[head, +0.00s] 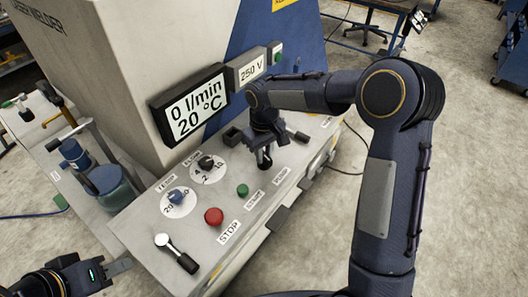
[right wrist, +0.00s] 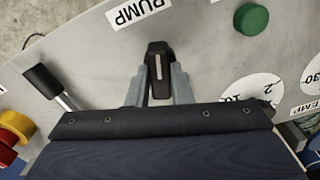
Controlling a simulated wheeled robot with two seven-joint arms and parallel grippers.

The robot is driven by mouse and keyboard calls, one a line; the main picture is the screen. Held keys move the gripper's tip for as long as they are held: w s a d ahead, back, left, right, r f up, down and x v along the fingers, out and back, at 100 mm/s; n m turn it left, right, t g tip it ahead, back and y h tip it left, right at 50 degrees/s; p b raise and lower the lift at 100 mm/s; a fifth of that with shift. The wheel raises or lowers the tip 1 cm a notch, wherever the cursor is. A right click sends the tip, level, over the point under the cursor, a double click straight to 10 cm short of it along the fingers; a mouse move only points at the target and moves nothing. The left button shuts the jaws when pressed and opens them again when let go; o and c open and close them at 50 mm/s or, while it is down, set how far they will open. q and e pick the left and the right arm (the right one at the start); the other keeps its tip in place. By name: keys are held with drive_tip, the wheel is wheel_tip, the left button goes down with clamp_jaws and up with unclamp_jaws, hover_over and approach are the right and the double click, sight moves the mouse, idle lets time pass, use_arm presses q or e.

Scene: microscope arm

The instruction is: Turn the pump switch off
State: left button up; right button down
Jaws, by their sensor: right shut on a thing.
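The pump switch is a black handle with a pale line, seen in the right wrist view (right wrist: 158,68) beside the PUMP label (right wrist: 138,12). My right gripper (right wrist: 157,88) is shut on this handle, with one grey finger on each side. In the head view my right gripper (head: 264,158) is down at the panel and hides most of the switch. The display (head: 190,106) reads 0 l/min and 20 °C. My left gripper (head: 120,267) is at the lower left, away from the panel; its opening is unclear.
The panel (head: 205,255) also carries a red STOP button (head: 213,216), a green button (head: 242,190), two dials (head: 176,196) (head: 206,163) and a black-handled lever (head: 186,262). Another lever (head: 298,135) stands close right of my right gripper. A 250 V box (head: 247,69) is behind.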

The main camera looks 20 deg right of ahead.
sight(264, 155)
drive_tip(key=shift+n, duration=1.6)
drive_tip(key=c, duration=1.3)
unclamp_jaws()
drive_tip(key=shift+r, duration=0.1)
wheel_tip(264, 155, up, 8)
drive_tip(key=shift+f, duration=0.2)
